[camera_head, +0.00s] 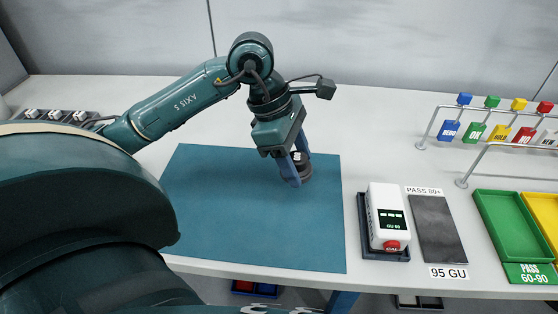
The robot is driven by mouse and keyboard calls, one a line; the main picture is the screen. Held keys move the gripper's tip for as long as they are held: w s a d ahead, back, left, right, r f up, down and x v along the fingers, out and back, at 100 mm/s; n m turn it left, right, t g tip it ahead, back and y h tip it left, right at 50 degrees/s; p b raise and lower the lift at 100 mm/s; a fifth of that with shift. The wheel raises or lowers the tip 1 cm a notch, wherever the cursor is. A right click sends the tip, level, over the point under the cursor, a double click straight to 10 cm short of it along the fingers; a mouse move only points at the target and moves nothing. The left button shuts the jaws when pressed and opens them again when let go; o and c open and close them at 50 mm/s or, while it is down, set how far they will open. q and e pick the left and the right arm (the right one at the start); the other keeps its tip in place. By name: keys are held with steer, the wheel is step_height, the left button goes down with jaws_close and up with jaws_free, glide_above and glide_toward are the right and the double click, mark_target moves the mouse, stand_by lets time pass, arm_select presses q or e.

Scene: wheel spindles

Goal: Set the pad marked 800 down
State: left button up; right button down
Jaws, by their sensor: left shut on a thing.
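My left gripper (295,168) comes in from the left and points down over the right part of the teal mat (230,225). It is shut on a dark round pad (305,172), which shows between and behind the blue fingers. The pad has a small white label on top, too small to read. The pad is at or just above the mat; I cannot tell whether it touches. My right gripper is not in view.
A white gloss meter (387,217) sits in a dark tray right of the mat. A dark grey plate (436,228) lies beside it, with green (508,222) and yellow trays farther right. Coloured tags hang on rails (440,125) behind. The mat's left and front are clear.

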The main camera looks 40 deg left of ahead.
mark_target(301, 202)
arm_select(q)
steer(key=f, duration=0.3)
steer(key=shift+s, duration=0.25)
steer(key=shift+w+f, duration=0.15)
steer(key=shift+f, duration=2.15)
steer(key=shift+f, duration=0.15)
steer(key=o, duration=0.9)
steer(key=shift+o, duration=0.2)
steer(key=shift+r, duration=0.3)
steer(key=v, duration=1.1)
steer(key=shift+a+r, duration=0.25)
steer(key=shift+r, duration=0.05)
